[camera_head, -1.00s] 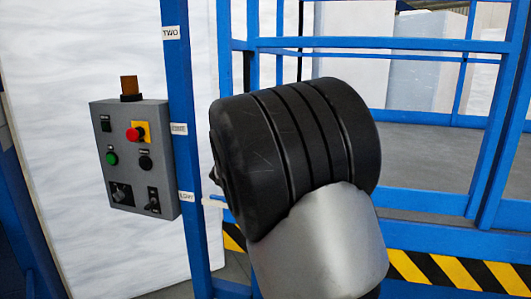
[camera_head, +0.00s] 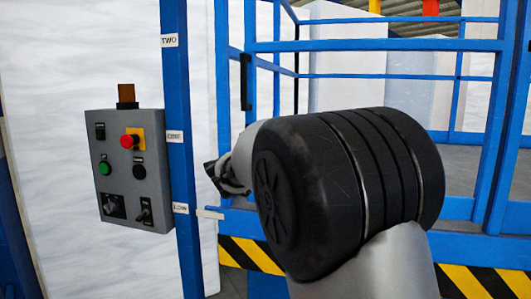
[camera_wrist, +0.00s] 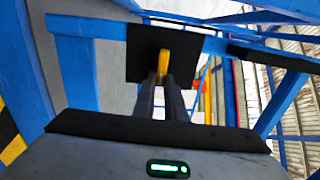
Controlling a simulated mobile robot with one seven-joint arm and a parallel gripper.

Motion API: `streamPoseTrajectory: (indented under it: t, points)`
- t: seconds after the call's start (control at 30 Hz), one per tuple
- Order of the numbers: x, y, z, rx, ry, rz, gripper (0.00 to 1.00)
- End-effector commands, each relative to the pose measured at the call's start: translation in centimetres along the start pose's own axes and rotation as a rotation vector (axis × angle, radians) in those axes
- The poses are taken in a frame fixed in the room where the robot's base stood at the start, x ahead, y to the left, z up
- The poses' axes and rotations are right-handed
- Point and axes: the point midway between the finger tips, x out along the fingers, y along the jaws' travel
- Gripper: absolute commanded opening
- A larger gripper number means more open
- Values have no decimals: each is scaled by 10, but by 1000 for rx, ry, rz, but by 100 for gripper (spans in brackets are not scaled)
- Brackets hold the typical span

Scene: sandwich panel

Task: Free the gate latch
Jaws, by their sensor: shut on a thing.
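In the wrist view, my gripper (camera_wrist: 167,98) is shut on a yellow latch lever (camera_wrist: 164,66). The lever stands in front of a black square plate (camera_wrist: 143,52) mounted on a blue rail of the gate (camera_wrist: 88,27). The lower part of the lever is hidden between the fingers. In the head view, the blue gate frame (camera_head: 375,45) stands behind my arm. My large black arm joint hides the latch there. Only a dark part of my gripper (camera_head: 218,178) shows at the joint's left.
A grey control box (camera_head: 130,170) with red and green buttons and an orange lamp hangs left of a labelled blue post (camera_head: 175,90). A short pale tab (camera_head: 209,214) sits beside the post. Yellow-black striping (camera_head: 470,283) runs along the bottom.

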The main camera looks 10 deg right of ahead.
Motion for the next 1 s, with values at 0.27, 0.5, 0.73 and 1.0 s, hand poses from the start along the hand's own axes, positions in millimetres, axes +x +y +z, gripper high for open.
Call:
streamPoseTrajectory:
  t: [0.27,0.5,0.73,1.0]
  points:
    - [-2,2,6,11,-13,4,0]
    - [-2,1,6,11,-13,4,21]
    - [-1,0,3,11,-7,1,30]
    - [-13,-2,2,12,-5,0,30]
